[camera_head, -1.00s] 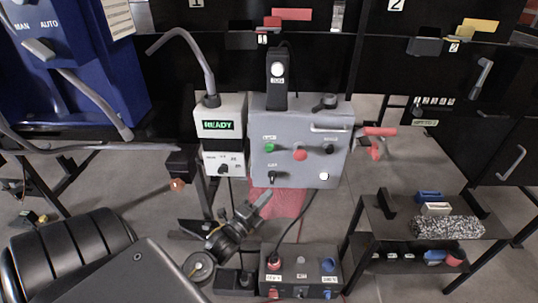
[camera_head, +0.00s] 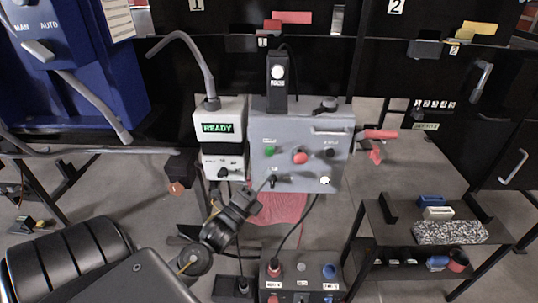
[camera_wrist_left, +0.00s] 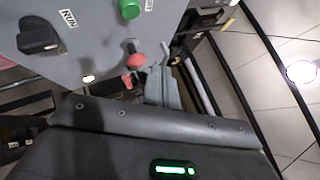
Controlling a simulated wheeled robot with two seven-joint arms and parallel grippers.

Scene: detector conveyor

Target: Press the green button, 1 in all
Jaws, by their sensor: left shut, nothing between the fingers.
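The green button (camera_head: 270,152) is on the upper left of the grey control box front, left of a red mushroom knob (camera_head: 299,157). In the left wrist view the green button (camera_wrist_left: 130,9) is at the top edge, partly cut off. My left gripper (camera_head: 268,184) is shut and empty, below the green button and close to the black switch on the box's lower left. In the wrist view its closed fingers (camera_wrist_left: 161,86) point up toward the box, apart from the button. My right gripper is not in view.
A black rotary switch (camera_wrist_left: 39,37) marked RUN is near the button. A display box (camera_head: 217,128) reading READY stands left of the control box. A lower button box (camera_head: 300,277) sits below.

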